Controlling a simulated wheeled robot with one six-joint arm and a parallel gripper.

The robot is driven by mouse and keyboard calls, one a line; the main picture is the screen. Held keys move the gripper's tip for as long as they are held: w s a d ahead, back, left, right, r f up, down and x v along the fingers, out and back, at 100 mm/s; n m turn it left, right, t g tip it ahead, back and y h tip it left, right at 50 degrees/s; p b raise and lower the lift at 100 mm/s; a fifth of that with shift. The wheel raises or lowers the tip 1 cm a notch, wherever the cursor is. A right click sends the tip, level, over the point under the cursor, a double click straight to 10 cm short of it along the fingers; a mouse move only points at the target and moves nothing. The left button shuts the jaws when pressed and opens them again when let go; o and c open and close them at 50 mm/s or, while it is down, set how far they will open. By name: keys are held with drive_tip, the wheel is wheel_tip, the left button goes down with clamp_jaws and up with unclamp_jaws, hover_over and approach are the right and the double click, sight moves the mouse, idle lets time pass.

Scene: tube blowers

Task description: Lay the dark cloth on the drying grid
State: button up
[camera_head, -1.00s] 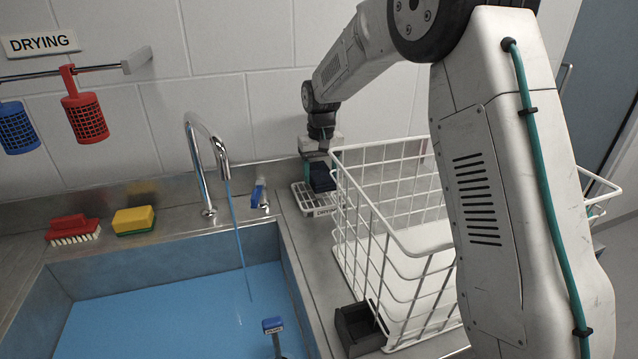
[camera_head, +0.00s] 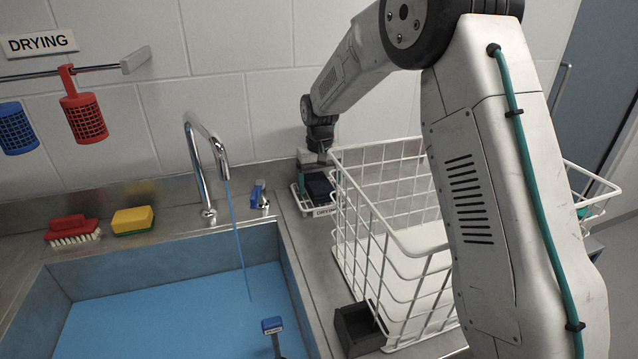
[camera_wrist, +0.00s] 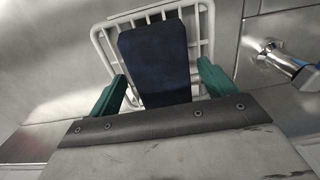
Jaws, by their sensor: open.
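The dark cloth (camera_wrist: 155,58) is a folded navy pad lying on the white wire drying grid (camera_wrist: 204,40) in the wrist view. In the head view the cloth (camera_head: 319,187) shows as a small dark block on the grid, behind the sign plate (camera_head: 322,211) at its front. My gripper (camera_wrist: 160,88) has its two green fingers apart, one on each side of the cloth's near end, with gaps between fingers and cloth. In the head view my gripper (camera_head: 312,165) is small and partly hidden by the basket wires.
A tall white wire basket (camera_head: 385,220) stands right of the grid. The sink (camera_head: 170,315) with a running tap (camera_head: 205,165) and a blue-handled valve (camera_head: 258,195) lie left. A red brush (camera_head: 72,230) and yellow sponge (camera_head: 133,220) sit on the ledge.

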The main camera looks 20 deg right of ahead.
sight(320, 182)
wheel_tip(320, 182, up, 12)
idle(0.4)
